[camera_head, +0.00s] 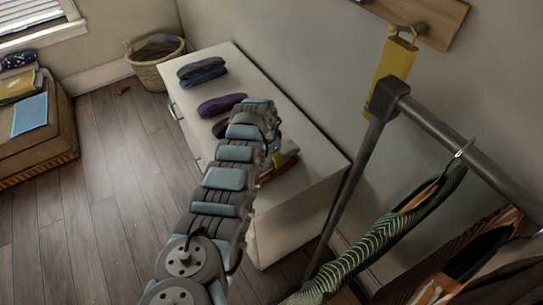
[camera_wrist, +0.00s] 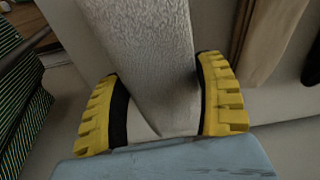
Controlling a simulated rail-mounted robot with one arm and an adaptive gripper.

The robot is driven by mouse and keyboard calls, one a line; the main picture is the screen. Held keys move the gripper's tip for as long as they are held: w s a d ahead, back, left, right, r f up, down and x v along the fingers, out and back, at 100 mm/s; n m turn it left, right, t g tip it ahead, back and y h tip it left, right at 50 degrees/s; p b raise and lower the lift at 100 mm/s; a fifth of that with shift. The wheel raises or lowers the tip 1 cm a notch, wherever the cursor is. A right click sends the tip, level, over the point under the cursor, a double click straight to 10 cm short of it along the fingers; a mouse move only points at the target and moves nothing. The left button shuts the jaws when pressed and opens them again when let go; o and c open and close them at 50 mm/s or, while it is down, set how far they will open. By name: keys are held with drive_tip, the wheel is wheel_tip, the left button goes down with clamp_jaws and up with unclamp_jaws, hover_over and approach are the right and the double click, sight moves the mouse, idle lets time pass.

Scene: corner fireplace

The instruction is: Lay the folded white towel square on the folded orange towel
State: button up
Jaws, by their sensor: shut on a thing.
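My gripper (camera_wrist: 161,76) has its two yellow fingers shut on a pale whitish cloth, the white towel (camera_wrist: 150,35), which runs up between them in the wrist view. In the head view my own arm hides most of my gripper and the towel. Only a bit of yellow finger (camera_head: 277,158) shows beside the arm, over the near end of the white cabinet. An orange-brown edge (camera_head: 284,171) shows just below it on the cabinet top; it may be the orange towel, but most of it is hidden. I cannot tell whether the white towel touches it.
The white cabinet (camera_head: 312,152) bears a purple folded cloth (camera_head: 222,104) and dark blue ones (camera_head: 203,73) farther back. A rail with hanging garments (camera_head: 385,240) stands at the right. A wicker basket (camera_head: 155,62) is behind; an ottoman with folded cloths (camera_head: 45,150) is at left.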

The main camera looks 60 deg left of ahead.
drive_tip(key=shift+f, duration=0.35)
drive_tip(key=o, duration=1.3)
drive_tip(key=shift+c, duration=0.2)
drive_tip(key=shift+r, duration=0.2)
drive_tip(key=shift+a+r, duration=0.1)
drive_tip(key=shift+r, duration=0.45)
drive_tip(key=shift+s+r, duration=0.15)
drive_tip(key=shift+r, duration=0.5)
drive_tip(key=shift+s+d+r, duration=0.1)
drive_tip(key=shift+s+r, duration=0.15)
drive_tip(key=shift+r, duration=1.3)
drive_tip(key=shift+s+d+r, duration=0.1)
drive_tip(key=shift+s+r, duration=0.1)
drive_tip(key=shift+r, duration=1.3)
drive_tip(key=shift+s+d+r, duration=0.1)
drive_tip(key=shift+s+r, duration=0.15)
drive_tip(key=shift+r, duration=1.3)
drive_tip(key=shift+a+f, duration=0.1)
drive_tip(key=shift+a, duration=0.05)
